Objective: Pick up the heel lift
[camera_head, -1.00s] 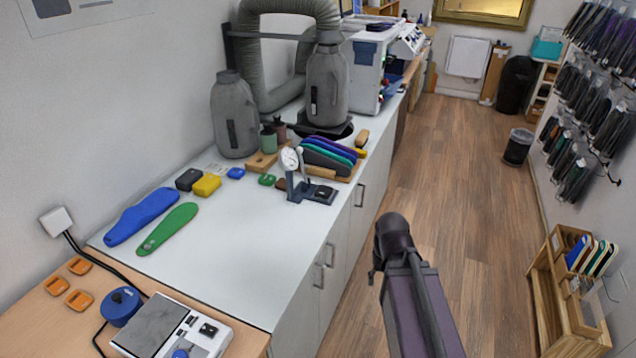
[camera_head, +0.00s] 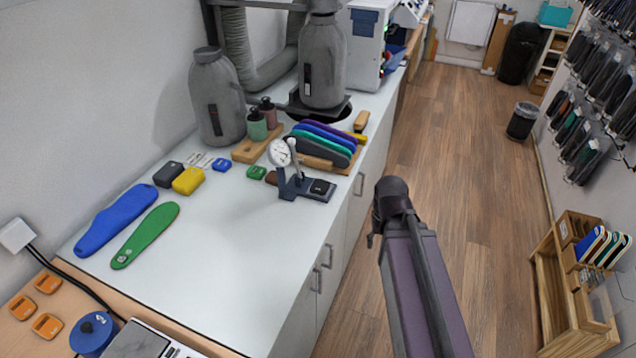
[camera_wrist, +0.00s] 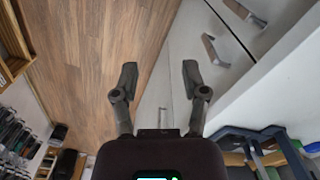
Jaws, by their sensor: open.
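No piece is clearly marked as the heel lift. Small pieces on the white bench include a black block (camera_head: 168,174), a yellow block (camera_head: 188,180), a blue piece (camera_head: 221,165), a green piece (camera_head: 256,172) and a brown piece (camera_head: 271,178) partly behind the gauge. Several orange pieces (camera_head: 47,325) lie on the wooden top at the lower left. My gripper (camera_wrist: 160,78) shows in the wrist view with its two fingers apart and nothing between them. It is off the bench's front side, over the floor and cabinet fronts, apart from all these pieces.
A blue insole (camera_head: 116,219) and a green insole (camera_head: 145,236) lie on the bench. A dial gauge (camera_head: 290,165) stands near its front edge, before a rack of coloured insoles (camera_head: 325,140). Grey bottles (camera_head: 217,100) stand behind. The bench's front middle is bare.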

